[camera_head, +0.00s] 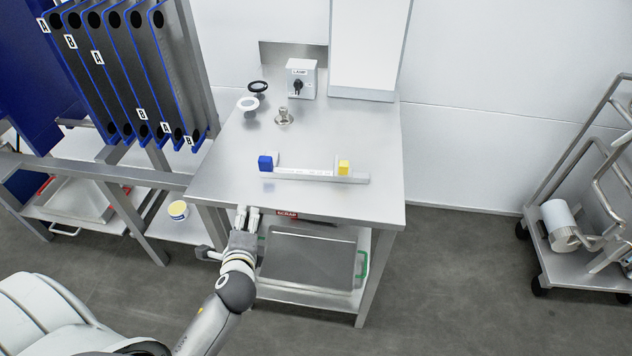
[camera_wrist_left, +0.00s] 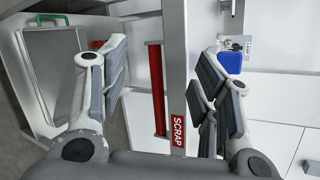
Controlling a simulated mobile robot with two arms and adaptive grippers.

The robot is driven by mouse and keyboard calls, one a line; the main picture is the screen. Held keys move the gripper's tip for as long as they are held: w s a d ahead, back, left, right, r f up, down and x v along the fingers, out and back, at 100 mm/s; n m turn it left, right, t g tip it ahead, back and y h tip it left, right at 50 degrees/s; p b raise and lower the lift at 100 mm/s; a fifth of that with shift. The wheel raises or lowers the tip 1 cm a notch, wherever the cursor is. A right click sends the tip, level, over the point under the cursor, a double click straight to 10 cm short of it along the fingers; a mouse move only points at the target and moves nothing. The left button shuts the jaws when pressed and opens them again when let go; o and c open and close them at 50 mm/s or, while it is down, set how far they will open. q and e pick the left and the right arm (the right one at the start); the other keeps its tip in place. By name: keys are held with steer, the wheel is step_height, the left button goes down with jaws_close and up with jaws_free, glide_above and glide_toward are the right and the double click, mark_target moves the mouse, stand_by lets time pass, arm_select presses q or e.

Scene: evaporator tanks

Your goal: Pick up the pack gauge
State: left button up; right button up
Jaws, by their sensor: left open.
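The pack gauge appears to be the long pale bar (camera_head: 305,175) lying on the steel table, with a blue block (camera_head: 265,163) at its left end and a yellow block (camera_head: 344,168) near its right end. In the left wrist view the blue block (camera_wrist_left: 229,63) shows just past one finger; most of the bar is hidden there. My left gripper (camera_head: 248,214) is open and empty at the table's front edge, apart from the gauge and nearer to me. It also shows in the left wrist view (camera_wrist_left: 160,90), fingers spread wide. My right gripper is not in view.
The steel table (camera_head: 225,178) carries a lamp switch box (camera_head: 301,80), a metal knob (camera_head: 284,117) and two small round discs at the back. A SCRAP label (camera_head: 287,214) marks the front edge, above a tray (camera_head: 308,262). The tabletop around the gauge is clear.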

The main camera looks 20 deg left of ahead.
mark_target(264, 162)
arm_select(q)
steer(key=w+r+m+t, duration=0.1)
steer(key=w+r+m, duration=0.1)
steer(key=m, duration=0.2)
steer(key=w+r+m+t, duration=0.2)
steer(key=m, duration=0.3)
steer(key=w+r+m+t, duration=0.2)
steer(key=r+m, duration=0.1)
steer(key=m, duration=0.1)
steer(key=shift+w+a+h, duration=0.2)
steer(key=shift+a+h, duration=0.05)
steer(key=shift+h, duration=0.05)
steer(key=m, duration=0.2)
steer(key=shift+w+d+m+t+h, duration=0.4)
steer(key=shift+p+x, duration=0.3)
steer(key=shift+x, duration=5.1)
steer(key=shift+d+f, duration=0.1)
steer(key=shift+f, duration=0.05)
steer(key=shift+c, duration=0.2)
jaws_close()
